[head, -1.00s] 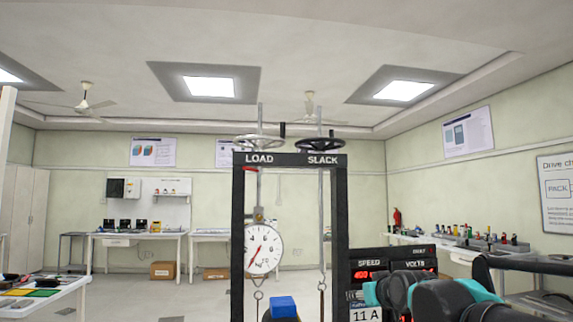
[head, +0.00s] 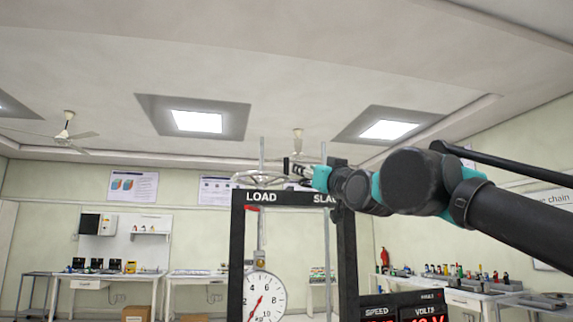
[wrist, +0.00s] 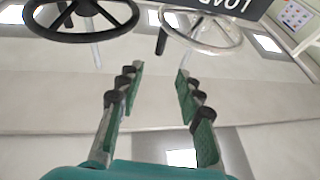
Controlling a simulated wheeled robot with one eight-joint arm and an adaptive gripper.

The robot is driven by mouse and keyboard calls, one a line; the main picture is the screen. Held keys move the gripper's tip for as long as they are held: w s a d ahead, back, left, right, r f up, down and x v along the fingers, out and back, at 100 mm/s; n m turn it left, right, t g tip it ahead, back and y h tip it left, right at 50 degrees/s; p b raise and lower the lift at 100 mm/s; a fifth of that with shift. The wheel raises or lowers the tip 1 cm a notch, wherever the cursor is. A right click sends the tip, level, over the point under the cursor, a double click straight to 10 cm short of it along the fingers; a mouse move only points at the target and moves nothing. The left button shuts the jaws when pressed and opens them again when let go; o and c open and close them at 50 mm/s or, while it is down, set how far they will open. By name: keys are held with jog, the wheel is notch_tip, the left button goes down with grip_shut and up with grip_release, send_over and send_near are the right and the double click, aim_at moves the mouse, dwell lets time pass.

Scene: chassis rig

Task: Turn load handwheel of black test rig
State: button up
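The black test rig (head: 237,250) stands ahead with "LOAD" on the left of its top bar. The silver load handwheel (head: 257,179) sits above that label, with a dark upright handle (head: 286,166) at its right side. In the wrist view, the load handwheel (wrist: 208,45) is at the upper right, and its handle (wrist: 162,40) lies beyond the gap between the fingertips. My gripper (wrist: 159,75) is open and empty, its fingers apart. In the head view, my gripper (head: 296,168) is just right of the handle; contact cannot be told.
The black slack handwheel (wrist: 82,15) is close by at the upper left of the wrist view; my arm hides it in the head view. A dial gauge (head: 262,297) hangs inside the frame. A speed and volts display (head: 402,308) stands at the lower right.

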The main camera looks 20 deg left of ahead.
aim_at(288, 163)
jog(key=x, duration=1.4)
jog(key=shift+w+a, duration=0.1)
jog(key=shift+w, duration=0.1)
jog(key=shift+c, duration=0.6)
grip_shut()
